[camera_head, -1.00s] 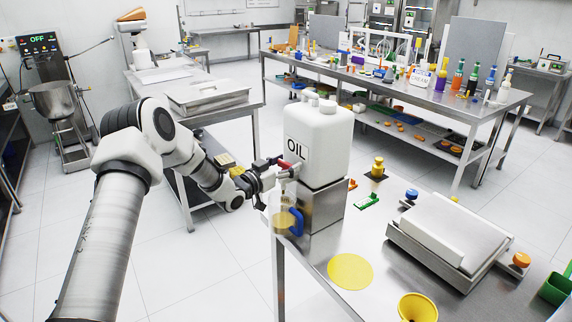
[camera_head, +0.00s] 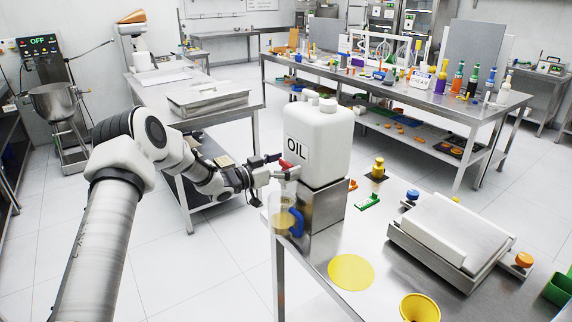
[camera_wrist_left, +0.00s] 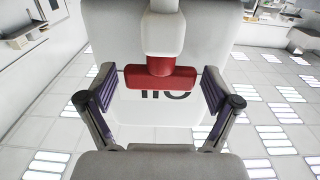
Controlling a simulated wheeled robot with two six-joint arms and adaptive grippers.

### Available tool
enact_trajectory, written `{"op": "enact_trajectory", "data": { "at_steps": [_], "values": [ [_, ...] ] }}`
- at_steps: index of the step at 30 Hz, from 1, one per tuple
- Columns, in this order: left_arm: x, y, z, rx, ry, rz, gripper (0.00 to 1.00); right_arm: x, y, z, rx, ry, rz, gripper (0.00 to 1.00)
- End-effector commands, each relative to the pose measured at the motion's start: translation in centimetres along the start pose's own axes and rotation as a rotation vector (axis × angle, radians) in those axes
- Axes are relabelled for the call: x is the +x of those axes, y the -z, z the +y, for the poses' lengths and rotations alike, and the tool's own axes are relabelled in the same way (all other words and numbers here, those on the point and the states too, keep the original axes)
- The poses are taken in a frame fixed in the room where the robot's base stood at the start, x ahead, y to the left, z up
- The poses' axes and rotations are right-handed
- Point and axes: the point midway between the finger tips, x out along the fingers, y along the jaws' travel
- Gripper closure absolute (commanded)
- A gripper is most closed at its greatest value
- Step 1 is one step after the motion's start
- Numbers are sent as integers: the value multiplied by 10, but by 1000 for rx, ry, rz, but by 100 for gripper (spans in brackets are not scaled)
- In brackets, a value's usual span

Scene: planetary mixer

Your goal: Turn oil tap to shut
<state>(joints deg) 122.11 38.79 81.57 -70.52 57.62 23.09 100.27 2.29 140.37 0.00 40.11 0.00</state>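A white oil container (camera_head: 318,135) labelled OIL stands on a steel stand (camera_head: 322,205) at the near table's corner. Its red tap handle (camera_head: 286,165) is on the side facing my left gripper (camera_head: 272,170). In the left wrist view the red handle (camera_wrist_left: 160,77) lies crosswise below the white spout (camera_wrist_left: 163,35). The fingers of my left gripper (camera_wrist_left: 160,92) are apart, one beyond each end of the handle; I cannot tell if either touches. A clear jug (camera_head: 280,212) with a blue handle (camera_head: 297,222) is below the tap. My right gripper is not in view.
The near table holds a yellow disc (camera_head: 350,271), a yellow funnel-like cup (camera_head: 419,308), a scale-like device (camera_head: 445,235) and a green bin (camera_head: 557,290). A side table (camera_head: 208,98) stands behind my left arm. Open floor lies left of the near table.

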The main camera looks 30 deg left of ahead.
Motion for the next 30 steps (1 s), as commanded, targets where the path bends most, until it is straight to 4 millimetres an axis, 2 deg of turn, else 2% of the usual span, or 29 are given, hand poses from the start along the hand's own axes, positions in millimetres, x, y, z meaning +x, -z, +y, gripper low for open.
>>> {"op": "enact_trajectory", "data": {
  "at_steps": [8, 11, 14, 22, 26, 30],
  "values": [
    [-1, 0, 0, 0, 1, 0, 8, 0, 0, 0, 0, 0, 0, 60],
    [-8, 0, -1, -3, 3, 1, 8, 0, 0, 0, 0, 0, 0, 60],
    [-25, 1, -2, -5, 5, 4, 8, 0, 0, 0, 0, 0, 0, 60],
    [-94, 1, -1, -6, 5, 9, 8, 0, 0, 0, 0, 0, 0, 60],
    [-112, 1, -2, -4, 4, 4, 8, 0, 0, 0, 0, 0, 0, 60],
    [-119, 0, 0, -1, 1, 1, 8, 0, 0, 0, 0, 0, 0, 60]
  ]
}}
